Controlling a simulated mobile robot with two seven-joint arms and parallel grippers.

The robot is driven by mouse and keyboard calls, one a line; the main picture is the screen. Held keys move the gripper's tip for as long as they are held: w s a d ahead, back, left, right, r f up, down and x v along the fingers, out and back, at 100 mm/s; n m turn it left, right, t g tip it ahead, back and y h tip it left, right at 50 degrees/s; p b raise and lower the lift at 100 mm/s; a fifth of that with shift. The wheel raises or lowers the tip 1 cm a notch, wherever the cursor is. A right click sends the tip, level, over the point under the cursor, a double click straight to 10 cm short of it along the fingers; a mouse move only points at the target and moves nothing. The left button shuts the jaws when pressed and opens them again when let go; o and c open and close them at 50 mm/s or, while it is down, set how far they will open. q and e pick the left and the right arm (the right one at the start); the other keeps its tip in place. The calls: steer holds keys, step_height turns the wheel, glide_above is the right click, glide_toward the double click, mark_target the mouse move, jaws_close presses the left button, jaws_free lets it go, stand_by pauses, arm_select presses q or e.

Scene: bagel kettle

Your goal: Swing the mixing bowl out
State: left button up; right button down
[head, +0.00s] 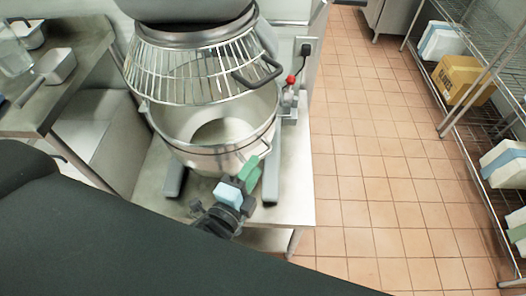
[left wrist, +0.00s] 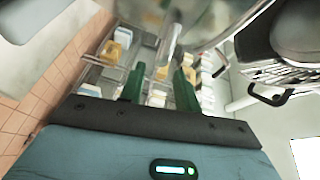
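The steel mixing bowl (head: 228,160) stands under the mixer (head: 195,25), below its wire guard (head: 190,72). A bent metal handle (head: 264,150) sticks out from the bowl's front right side. My left gripper (head: 248,172), with green fingers, is just in front of the bowl near this handle. In the left wrist view its two fingers (left wrist: 160,70) are apart with a clear gap. There the bowl (left wrist: 215,18) shows at the top, with a metal bar (left wrist: 171,38) just beyond the fingertips. I cannot tell whether the fingers touch it. My right gripper is not in view.
The guard has a black handle (head: 258,72); a red knob (head: 290,80) sits at the mixer's right. The mixer stands on a steel table (head: 296,185). A side table (head: 75,75) is at left, wire shelves (head: 478,85) at right. Tiled floor (head: 370,160) between is clear.

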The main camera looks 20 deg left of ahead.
mark_target(262, 155)
arm_select(q)
steer(key=w, duration=0.5)
steer(key=shift+w+d+f+p, duration=0.15)
steer(key=shift+w+d+p, duration=0.15)
steer(key=shift+d, duration=0.05)
jaws_close()
